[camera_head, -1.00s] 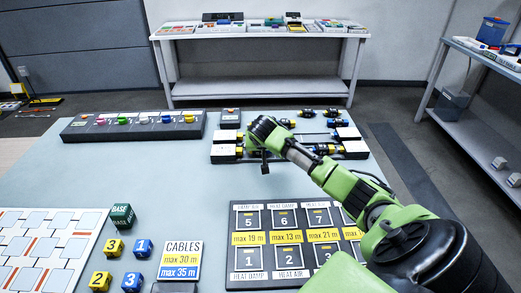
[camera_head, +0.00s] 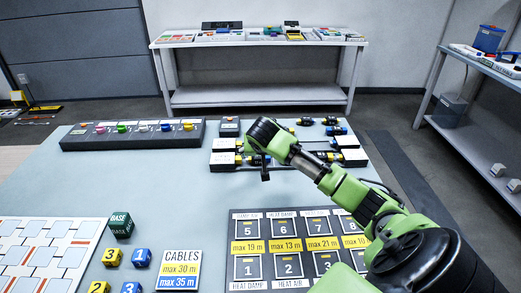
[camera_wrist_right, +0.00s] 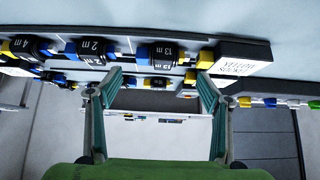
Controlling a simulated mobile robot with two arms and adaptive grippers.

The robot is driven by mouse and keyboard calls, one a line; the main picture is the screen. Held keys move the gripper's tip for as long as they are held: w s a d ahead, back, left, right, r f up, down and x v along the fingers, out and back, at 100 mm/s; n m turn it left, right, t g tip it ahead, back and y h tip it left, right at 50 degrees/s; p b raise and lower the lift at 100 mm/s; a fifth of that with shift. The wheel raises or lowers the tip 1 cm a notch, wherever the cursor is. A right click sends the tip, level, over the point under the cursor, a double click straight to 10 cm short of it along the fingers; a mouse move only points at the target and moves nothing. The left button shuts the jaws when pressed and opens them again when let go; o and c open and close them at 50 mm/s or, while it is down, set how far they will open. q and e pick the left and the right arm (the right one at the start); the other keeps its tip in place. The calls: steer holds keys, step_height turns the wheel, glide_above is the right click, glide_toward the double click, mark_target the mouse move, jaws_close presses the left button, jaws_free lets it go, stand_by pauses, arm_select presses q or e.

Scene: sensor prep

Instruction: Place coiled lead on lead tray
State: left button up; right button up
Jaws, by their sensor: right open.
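Several coiled leads, dark with blue or yellow ends, lie at the table's back right. In the right wrist view, one labelled 13 (camera_wrist_right: 157,52) and one labelled 2 (camera_wrist_right: 92,50) show in a row along the top. In the head view a blue-ended one (camera_head: 336,131) lies behind my arm. My right gripper (camera_head: 264,174) hangs over the near side of that area. In the wrist view its fingers (camera_wrist_right: 158,82) are spread apart with nothing between them. I cannot tell which surface is the lead tray; a dark numbered board (camera_head: 240,246) lies in front. My left gripper is out of view.
A black rack (camera_head: 133,144) with coloured pieces stands back left. A CABLES sign (camera_head: 181,269), numbered cubes (camera_head: 142,257) and a white gridded board (camera_head: 50,258) lie front left. White-topped boxes (camera_head: 223,159) flank the leads. The table middle is clear.

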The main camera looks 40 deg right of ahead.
steer(key=v, duration=0.6)
steer(key=shift+f, duration=0.1)
stand_by(0.4)
